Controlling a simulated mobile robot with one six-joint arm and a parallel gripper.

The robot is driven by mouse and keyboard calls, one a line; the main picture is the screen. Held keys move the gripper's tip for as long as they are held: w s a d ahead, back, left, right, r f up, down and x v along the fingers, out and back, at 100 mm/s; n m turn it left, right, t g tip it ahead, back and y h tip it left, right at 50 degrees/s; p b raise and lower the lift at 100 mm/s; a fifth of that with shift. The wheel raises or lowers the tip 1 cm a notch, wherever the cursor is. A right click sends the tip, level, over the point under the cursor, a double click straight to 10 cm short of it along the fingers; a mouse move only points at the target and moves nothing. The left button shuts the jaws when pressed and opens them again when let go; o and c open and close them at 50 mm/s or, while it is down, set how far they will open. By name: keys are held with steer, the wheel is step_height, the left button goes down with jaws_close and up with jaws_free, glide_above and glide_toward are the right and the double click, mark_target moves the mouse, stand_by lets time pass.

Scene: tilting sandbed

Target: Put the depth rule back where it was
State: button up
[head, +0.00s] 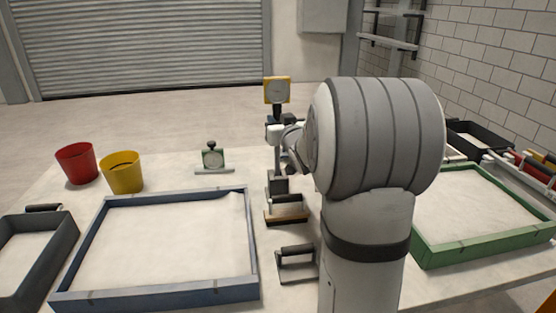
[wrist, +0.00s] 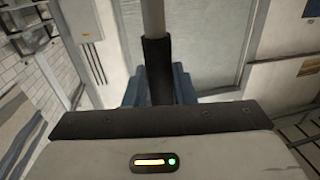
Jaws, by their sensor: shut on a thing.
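My gripper (wrist: 157,86) shows in the wrist view, its two blue fingers shut on the dark sleeve of a slim grey rod. I take this rod to be the depth rule (wrist: 154,55); it runs up out of the top of the picture. In the head view my own arm hides most of the gripper, and I cannot make out the rod there with certainty. A yellow-framed dial (head: 278,91) stands higher, left of my arm.
A blue-framed sandbed (head: 160,295) lies left of my arm and a green-framed one (head: 480,246) right. A red bucket (head: 77,164) and a yellow bucket (head: 121,174) stand at the back left. Dark-handled tools, including a front one (head: 297,262), lie between the beds. A dark tray (head: 62,255) is far left.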

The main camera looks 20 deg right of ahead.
glide_above(278, 161)
steer(key=shift+f+b, duration=0.3)
steer(key=shift+f, duration=2.6)
steer(key=shift+f, duration=0.15)
steer(key=o, duration=0.8)
steer(key=shift+r, duration=0.2)
steer(key=s+a, duration=0.1)
steer(key=s, duration=1.1)
steer(key=shift+a+f, duration=0.15)
